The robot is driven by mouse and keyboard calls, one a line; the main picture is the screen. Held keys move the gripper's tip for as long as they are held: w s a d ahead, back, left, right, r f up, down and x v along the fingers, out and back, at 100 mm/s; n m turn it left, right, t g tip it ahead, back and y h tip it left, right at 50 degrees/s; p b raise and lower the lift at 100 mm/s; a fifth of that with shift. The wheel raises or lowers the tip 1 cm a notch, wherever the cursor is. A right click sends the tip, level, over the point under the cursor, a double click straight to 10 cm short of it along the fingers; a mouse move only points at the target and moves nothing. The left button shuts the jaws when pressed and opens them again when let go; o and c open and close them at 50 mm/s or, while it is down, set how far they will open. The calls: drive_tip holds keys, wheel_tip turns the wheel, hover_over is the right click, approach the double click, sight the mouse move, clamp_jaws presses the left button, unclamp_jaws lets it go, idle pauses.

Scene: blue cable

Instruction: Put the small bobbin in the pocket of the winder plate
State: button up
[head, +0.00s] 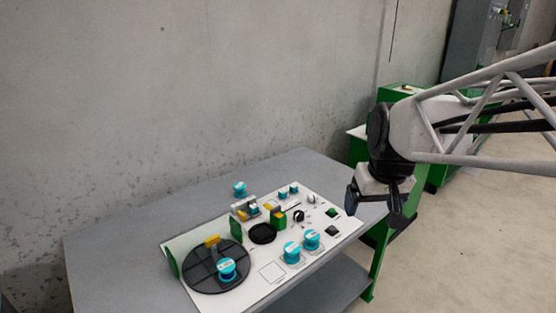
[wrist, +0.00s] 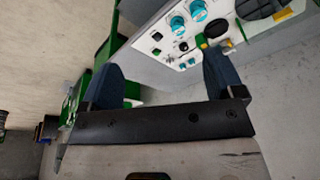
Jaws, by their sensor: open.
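The board (head: 345,226) on the table holds a large dark round plate (head: 204,280) at its left end; I take this as the winder plate. A blue bobbin (head: 227,268) with a pale top sits on that plate. Two more blue bobbins, (head: 291,252) and (head: 311,240), stand on the board's near side. Another blue bobbin (head: 239,188) stands on the table behind the board. I cannot tell which is the small one, nor make out the pocket. My gripper (head: 375,204) is open and empty, beyond the board's right end. Its two fingers (wrist: 160,82) show in the wrist view.
A small black disc (head: 262,233), green blocks (head: 279,220) and small switches crowd the board's middle. The grey table (head: 110,239) is clear at left and back. A concrete wall (head: 200,90) stands behind. Green machines (head: 398,94) stand at right.

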drive_tip(key=w+a+n, duration=0.1)
drive_tip(key=w+a, duration=0.3)
drive_tip(key=w, duration=0.5)
drive_tip(key=w+a+n, duration=0.1)
drive_tip(key=w+a, duration=0.3)
drive_tip(key=w, duration=0.5)
drive_tip(key=n+y, duration=0.3)
drive_tip(key=n, duration=0.3)
hover_over(241, 186)
drive_tip(key=s+d, duration=0.1)
drive_tip(key=d, duration=0.1)
drive_tip(key=f, duration=2.9)
drive_tip(key=shift+a+f, duration=0.2)
drive_tip(key=shift+f, duration=0.1)
drive_tip(key=shift+x, duration=1.2)
drive_tip(key=shift+f, duration=0.15)
